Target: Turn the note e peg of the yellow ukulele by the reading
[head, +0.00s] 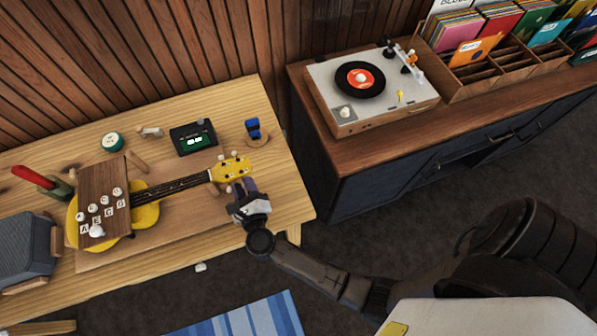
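The yellow ukulele (144,214) lies on a wooden board on the table, with its neck pointing right. Its yellow headstock (231,170) has small pale pegs along both edges. I cannot read which peg is E. A dark tuner (194,139) with a lit green display stands behind the neck; its reading is too small to make out. My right gripper (240,188) is at the near edge of the headstock, beside the pegs there. Its fingers are small and partly hidden, so I cannot tell whether they touch or hold a peg. My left gripper is out of view.
A brown panel (103,180) with white knobs and letter tiles covers part of the ukulele's body. A blue item (253,128) on a round stand is behind the headstock. A grey box (26,246) is at left. A turntable (369,109) stands on the cabinet at right.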

